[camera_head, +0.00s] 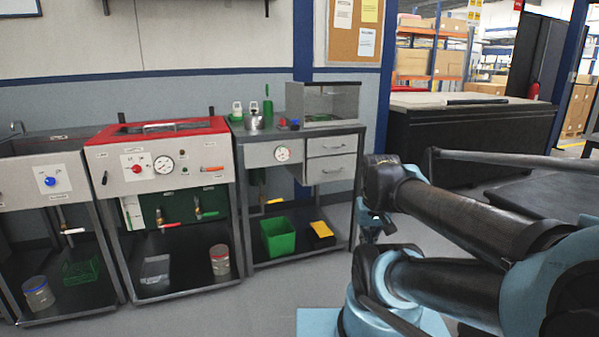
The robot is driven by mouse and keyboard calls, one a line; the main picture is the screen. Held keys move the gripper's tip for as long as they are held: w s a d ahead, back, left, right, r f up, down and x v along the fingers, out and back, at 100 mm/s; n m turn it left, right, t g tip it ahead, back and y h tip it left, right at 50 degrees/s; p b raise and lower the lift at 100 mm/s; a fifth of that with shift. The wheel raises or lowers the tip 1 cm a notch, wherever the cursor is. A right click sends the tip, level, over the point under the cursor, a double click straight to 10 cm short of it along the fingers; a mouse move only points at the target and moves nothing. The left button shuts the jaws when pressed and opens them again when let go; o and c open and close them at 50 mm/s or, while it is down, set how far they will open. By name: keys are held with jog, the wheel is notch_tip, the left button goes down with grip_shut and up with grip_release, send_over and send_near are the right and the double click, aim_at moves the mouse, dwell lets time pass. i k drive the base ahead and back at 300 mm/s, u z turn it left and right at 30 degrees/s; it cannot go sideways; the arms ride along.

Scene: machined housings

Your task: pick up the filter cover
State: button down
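I cannot single out the filter cover with certainty. A small silver metal part with a knob on top (254,121) sits on the grey bench (338,127) in the middle. It may be the cover, but it is too small to tell. My arm is folded on the right side of the view. Its wrist end points down, and what seems to be my gripper (370,231) shows small and partly hidden beside the lower arm link. Its fingers cannot be made out. It is to the right of the bench and well apart from the silver part.
On the bench are a green-handled tool (268,106), small bottles (238,110) and a clear-sided box (332,101). A green bin (278,237) stands on its lower shelf. A red-topped test station (160,135) and a sink unit (42,170) stand left. Grey floor (230,305) in front is clear.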

aim_at(253, 122)
jog(key=u, duration=0.55)
jog(key=i, duration=1.75)
jog(key=z, duration=0.4)
